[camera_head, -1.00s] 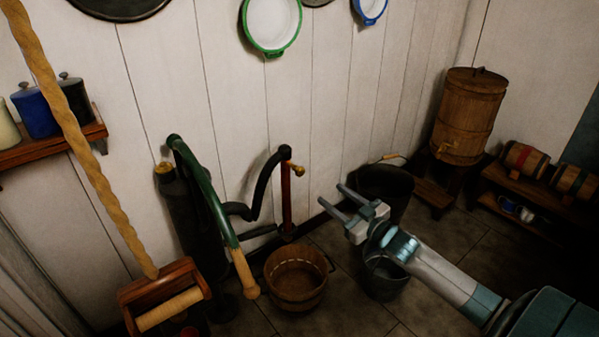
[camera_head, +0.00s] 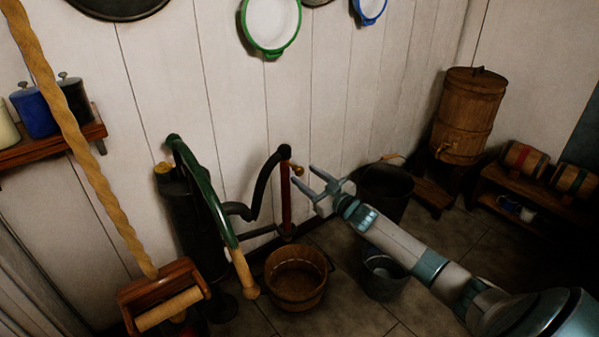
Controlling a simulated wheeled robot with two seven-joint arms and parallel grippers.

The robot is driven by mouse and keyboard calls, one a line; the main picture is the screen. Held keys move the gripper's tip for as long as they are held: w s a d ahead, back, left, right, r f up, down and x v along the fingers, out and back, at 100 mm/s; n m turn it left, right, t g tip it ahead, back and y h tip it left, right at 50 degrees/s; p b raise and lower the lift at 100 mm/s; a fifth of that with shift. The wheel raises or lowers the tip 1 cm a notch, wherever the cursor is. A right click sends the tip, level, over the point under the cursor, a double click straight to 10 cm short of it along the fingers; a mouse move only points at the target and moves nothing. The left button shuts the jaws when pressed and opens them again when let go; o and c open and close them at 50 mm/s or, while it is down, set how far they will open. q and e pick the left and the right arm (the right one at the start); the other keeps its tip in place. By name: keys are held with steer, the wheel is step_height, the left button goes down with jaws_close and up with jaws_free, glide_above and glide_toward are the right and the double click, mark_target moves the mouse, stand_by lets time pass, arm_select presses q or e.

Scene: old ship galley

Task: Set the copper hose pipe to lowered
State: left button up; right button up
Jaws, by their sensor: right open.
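The copper hose pipe (camera_head: 285,205) stands upright against the white plank wall. My left gripper is not in view.
A dark pump with a green handle (camera_head: 200,185) stands left of the pipe. A wooden bucket (camera_head: 296,287) sits on the floor below, with a metal bucket (camera_head: 383,275) and a black bucket (camera_head: 385,190) to the right.

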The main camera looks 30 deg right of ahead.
mark_target(301, 173)
steer(key=shift+w+a, duration=0.15)
steer(key=shift+w, duration=1.95)
jaws_close()
